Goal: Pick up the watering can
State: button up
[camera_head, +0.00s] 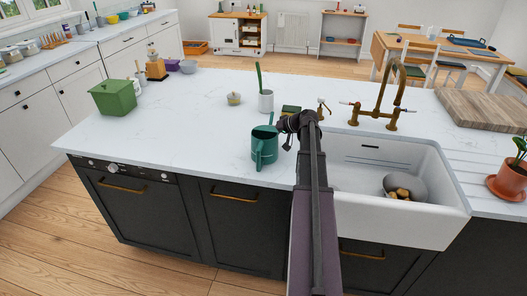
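The green watering can (264,152) stands upright on the white island counter, near its front edge and left of the sink. My arm reaches in from the bottom of the picture. My gripper (287,140) is at the arm's end, bent to the left, just right of the can's upper part. From this view I cannot tell whether it touches the can. The fingers are small and dark, partly hidden by the wrist, so their opening is unclear.
The white sink (375,215) holds a grey bowl (405,186). A brass tap (386,100) rises behind it. A green lidded box (114,97) sits at the left. The counter between box and can is clear.

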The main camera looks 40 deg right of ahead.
dwell(0.5)
grip_shut()
jog(key=shift+r+p, duration=0.4)
jog(key=shift+p, duration=0.05)
dwell(0.3)
jog(key=shift+r+p, duration=4.4)
jog(key=shift+r, duration=0.2)
